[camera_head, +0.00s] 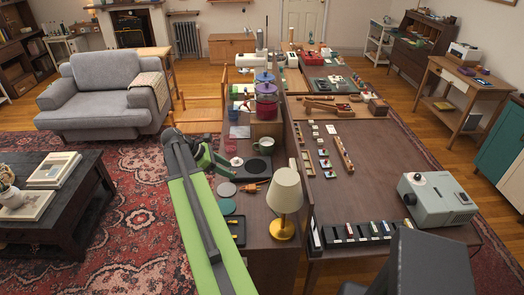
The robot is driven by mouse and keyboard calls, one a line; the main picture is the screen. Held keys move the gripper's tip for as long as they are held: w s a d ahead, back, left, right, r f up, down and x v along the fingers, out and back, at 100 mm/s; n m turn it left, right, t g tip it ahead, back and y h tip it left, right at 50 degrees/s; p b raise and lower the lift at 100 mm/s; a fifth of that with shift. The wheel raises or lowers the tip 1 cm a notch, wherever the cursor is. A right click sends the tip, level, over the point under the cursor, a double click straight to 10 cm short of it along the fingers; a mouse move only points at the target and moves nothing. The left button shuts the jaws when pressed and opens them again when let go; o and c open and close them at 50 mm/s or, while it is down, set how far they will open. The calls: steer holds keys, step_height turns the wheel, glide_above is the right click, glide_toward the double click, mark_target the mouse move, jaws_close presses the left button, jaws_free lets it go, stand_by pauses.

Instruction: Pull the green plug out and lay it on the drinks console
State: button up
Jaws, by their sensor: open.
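The drinks console (262,226) is the long dark wooden top running away from me, left of the large table. My green and dark arm reaches up over its left side. My gripper (226,166) is at the arm's far end, small and partly hidden by the arm, over the console's left edge near a dark hotplate-like unit (256,168). It appears open, with nothing visible in it. I cannot make out the green plug or its socket; they may be hidden behind my arm or too small to tell.
A cream lamp (285,195) stands on the console. Green-grey coasters (226,206), an orange item (250,188) and a red-purple jar (266,100) are also there. The large table (375,165) on the right holds small items and a grey projector-like machine (437,197).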

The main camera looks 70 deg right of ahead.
steer(key=s+d+r+m+g+y+p, duration=0.1)
steer(key=s+d+r, duration=0.15)
steer(key=s, duration=0.45)
steer(key=s+d+r+m+y+p, duration=0.1)
steer(key=s+d+m, duration=0.1)
steer(key=s+d, duration=0.35)
steer(key=b+x, duration=0.2)
steer(key=x, duration=0.1)
steer(key=a+b+x, duration=0.1)
steer(key=b+x, duration=0.1)
steer(key=x, duration=0.1)
steer(key=b+x, duration=0.2)
steer(key=x, duration=0.1)
steer(key=shift+s+a, duration=0.2)
steer(key=shift+s+d+f+b, duration=0.1)
steer(key=shift+s+f+b, duration=0.1)
steer(key=shift+s+b, duration=0.15)
steer(key=shift+c, duration=0.4)
steer(key=c, duration=1)
steer(key=o, duration=1.1)
